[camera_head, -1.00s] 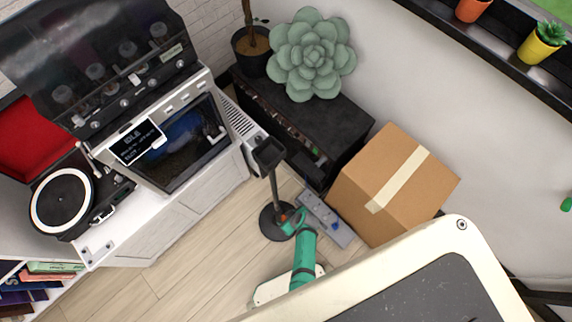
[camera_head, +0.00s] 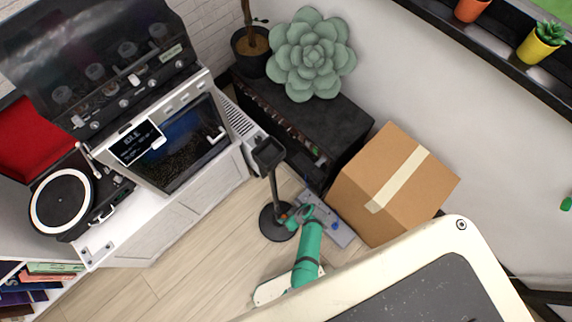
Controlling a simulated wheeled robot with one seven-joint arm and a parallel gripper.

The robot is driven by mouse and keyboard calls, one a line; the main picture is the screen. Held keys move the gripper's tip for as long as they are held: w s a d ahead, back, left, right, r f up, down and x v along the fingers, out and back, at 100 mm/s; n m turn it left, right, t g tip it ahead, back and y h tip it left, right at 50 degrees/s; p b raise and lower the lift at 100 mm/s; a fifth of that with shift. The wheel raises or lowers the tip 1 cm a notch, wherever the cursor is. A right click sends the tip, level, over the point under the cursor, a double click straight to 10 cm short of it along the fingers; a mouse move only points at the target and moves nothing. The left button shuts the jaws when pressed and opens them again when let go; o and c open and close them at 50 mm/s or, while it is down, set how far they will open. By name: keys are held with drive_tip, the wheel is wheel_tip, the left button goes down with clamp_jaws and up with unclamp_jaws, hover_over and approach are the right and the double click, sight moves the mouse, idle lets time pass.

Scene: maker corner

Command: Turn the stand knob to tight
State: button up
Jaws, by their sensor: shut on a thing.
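The black stand (camera_head: 273,188) stands upright on the floor, with a round base (camera_head: 268,226) and a dark square head (camera_head: 268,152). A small orange-red spot, which looks like the stand knob (camera_head: 284,216), shows low on the pole's right side. My gripper (camera_head: 288,219), at the end of my green arm, reaches in from the right and is shut on the knob. The fingers are small here and partly hidden, so the knob's turn angle cannot be read.
A grey-blue power strip (camera_head: 341,234) lies on the floor right of my gripper. A cardboard box (camera_head: 392,184) and a black cabinet (camera_head: 335,118) stand behind it. A white machine (camera_head: 190,170) is to the left. Wooden floor (camera_head: 185,268) is clear at front left.

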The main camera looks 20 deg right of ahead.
drive_tip(key=shift+w+d+m+g+y, duration=0.1)
drive_tip(key=shift+m+g+y, duration=0.1)
drive_tip(key=shift+y, duration=0.45)
drive_tip(key=shift+w+d+m+g+y, duration=0.1)
drive_tip(key=shift+g+y, duration=0.1)
drive_tip(key=shift+y, duration=0.45)
drive_tip(key=shift+s+f+y, duration=0.15)
drive_tip(key=shift+f+y, duration=0.05)
drive_tip(key=shift+y, duration=0.6)
drive_tip(key=o, duration=1)
drive_tip(key=shift+o, duration=0.2)
drive_tip(key=shift+d+r, duration=0.1)
drive_tip(key=shift+d, duration=0.1)
drive_tip(key=v, duration=1)
drive_tip(key=shift+r, duration=0.3)
